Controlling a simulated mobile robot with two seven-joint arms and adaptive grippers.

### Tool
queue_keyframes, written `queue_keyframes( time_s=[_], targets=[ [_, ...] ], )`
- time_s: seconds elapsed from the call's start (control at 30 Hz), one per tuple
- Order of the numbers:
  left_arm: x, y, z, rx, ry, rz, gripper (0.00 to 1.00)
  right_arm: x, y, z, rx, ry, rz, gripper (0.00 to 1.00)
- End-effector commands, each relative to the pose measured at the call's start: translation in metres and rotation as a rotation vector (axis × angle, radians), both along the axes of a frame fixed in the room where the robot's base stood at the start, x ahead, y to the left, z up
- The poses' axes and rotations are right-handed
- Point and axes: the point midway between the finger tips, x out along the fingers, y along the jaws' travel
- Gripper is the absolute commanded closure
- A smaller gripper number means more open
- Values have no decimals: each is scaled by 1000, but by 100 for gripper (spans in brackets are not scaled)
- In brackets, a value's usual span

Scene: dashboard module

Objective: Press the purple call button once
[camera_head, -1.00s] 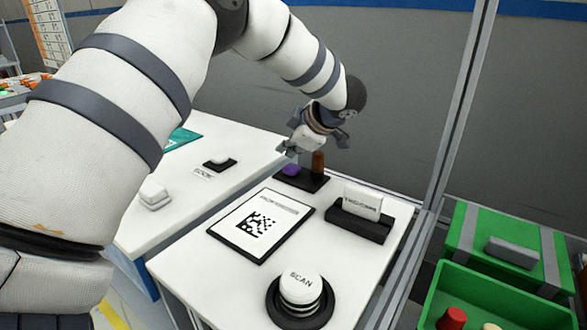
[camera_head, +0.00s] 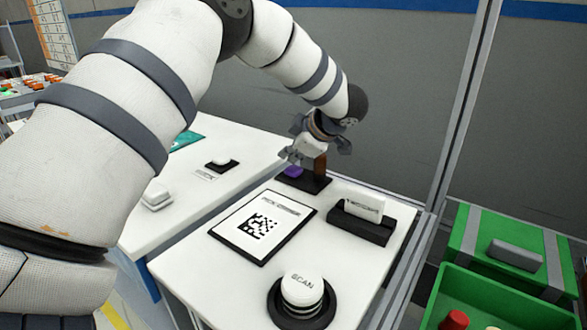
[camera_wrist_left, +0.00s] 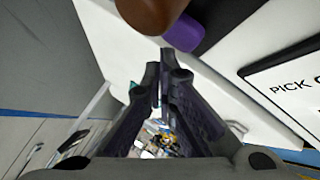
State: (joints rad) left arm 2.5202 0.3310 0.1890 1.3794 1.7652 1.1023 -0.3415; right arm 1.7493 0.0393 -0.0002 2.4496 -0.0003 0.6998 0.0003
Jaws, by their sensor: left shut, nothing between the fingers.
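The purple call button (camera_head: 293,171) sits on a small dark base (camera_head: 312,185) at the far end of the white table, left of a brown post (camera_head: 320,168). In the left wrist view the purple button (camera_wrist_left: 184,33) shows near the top, partly hidden by the brown post (camera_wrist_left: 150,12). My left gripper (camera_head: 290,155) is shut and empty, close above the button in the head view. In the left wrist view its closed fingertips (camera_wrist_left: 163,65) point toward the button; I cannot tell whether they touch it. My right gripper is not in view.
Another white table (camera_head: 190,200) is at left. A green bin (camera_head: 500,285) is at right.

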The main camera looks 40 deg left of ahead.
Motion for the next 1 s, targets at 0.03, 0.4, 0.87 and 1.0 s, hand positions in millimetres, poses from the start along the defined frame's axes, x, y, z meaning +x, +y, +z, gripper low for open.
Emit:
queue_keyframes(
  time_s=[0.03, 0.4, 0.87, 1.0],
  targets=[
    [0, 0, 0, 0, 0, 0, 100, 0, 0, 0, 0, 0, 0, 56],
    [0, 0, 0, 0, 0, 0, 100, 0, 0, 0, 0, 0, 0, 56],
    [0, 0, -9, -1, 1, 1, 100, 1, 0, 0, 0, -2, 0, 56],
    [0, 0, -9, 0, 0, 0, 100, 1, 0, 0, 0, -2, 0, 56]
  ],
)
